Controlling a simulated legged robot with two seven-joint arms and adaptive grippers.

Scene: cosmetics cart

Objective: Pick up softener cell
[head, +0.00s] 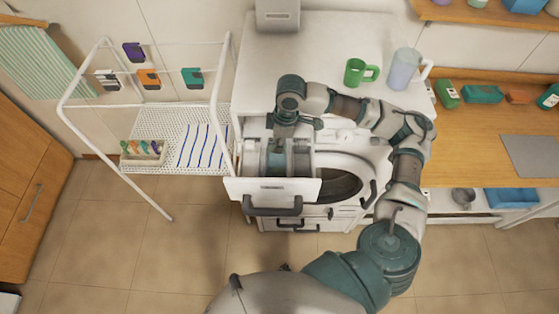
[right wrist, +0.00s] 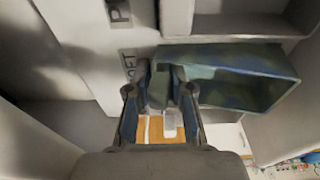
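A blue-green box-like cell (head: 276,160), which looks like the softener cell, sits in the pulled-out washing machine drawer (head: 250,187). In the right wrist view the cell (right wrist: 240,78) is an open-topped box set at a slant, right of and beyond the fingers. My right gripper (head: 276,145) points down into the drawer. Its fingers (right wrist: 160,100) stand a little apart at the near left end of the cell, with a dark green part between them. I cannot tell whether they press on it. My left gripper is not in view.
Grey drawer walls with raised lettering (right wrist: 125,62) stand close around the fingers. A green mug (head: 356,72) and a translucent pitcher (head: 402,70) stand on the machine top. A white rack (head: 165,118) stands at left, a wooden counter (head: 480,135) at right.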

